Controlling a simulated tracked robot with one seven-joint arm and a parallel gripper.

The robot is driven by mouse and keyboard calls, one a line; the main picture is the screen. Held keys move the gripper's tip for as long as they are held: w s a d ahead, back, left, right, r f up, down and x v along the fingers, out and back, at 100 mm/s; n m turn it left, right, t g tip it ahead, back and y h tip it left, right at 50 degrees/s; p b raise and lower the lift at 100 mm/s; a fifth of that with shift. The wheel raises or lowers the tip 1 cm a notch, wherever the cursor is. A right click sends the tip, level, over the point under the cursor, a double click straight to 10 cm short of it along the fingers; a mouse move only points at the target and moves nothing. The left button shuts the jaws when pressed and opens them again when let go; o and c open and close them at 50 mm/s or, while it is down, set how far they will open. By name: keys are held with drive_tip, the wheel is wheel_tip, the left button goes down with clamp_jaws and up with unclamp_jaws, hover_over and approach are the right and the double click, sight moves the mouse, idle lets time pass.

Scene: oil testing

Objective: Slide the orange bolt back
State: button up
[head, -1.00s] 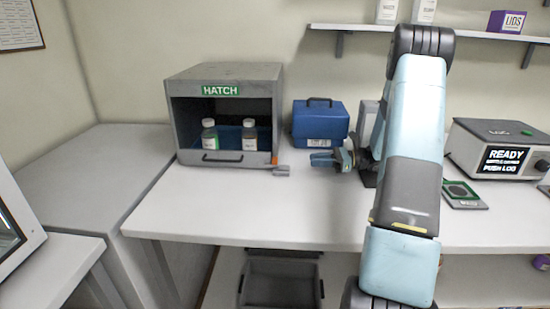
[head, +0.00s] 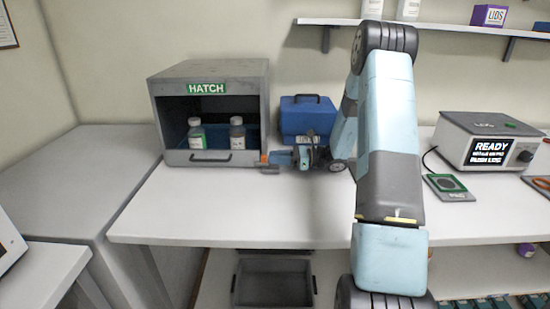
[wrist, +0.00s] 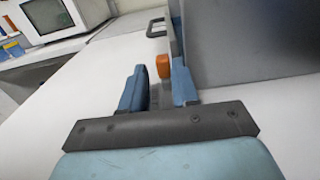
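The orange bolt (head: 264,158) is a small knob at the lower right front corner of the grey hatch box (head: 258,110). The wrist view shows my gripper (wrist: 160,80) open, with a gap between the fingers and nothing held. The right finger is close to the grey box side. I cannot tell whether either finger touches the bolt.
The hatch front is open above a low panel with a dark handle (head: 211,157). Two capped bottles (head: 237,134) stand inside. A blue case (head: 307,118) stands behind my gripper. A tester reading READY (head: 487,142) is at right. The table (head: 190,205) in front is clear.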

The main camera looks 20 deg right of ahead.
drive_tip(key=shift+x, duration=1.2)
clamp_jaws()
drive_tip(key=shift+a+f, duration=0.1)
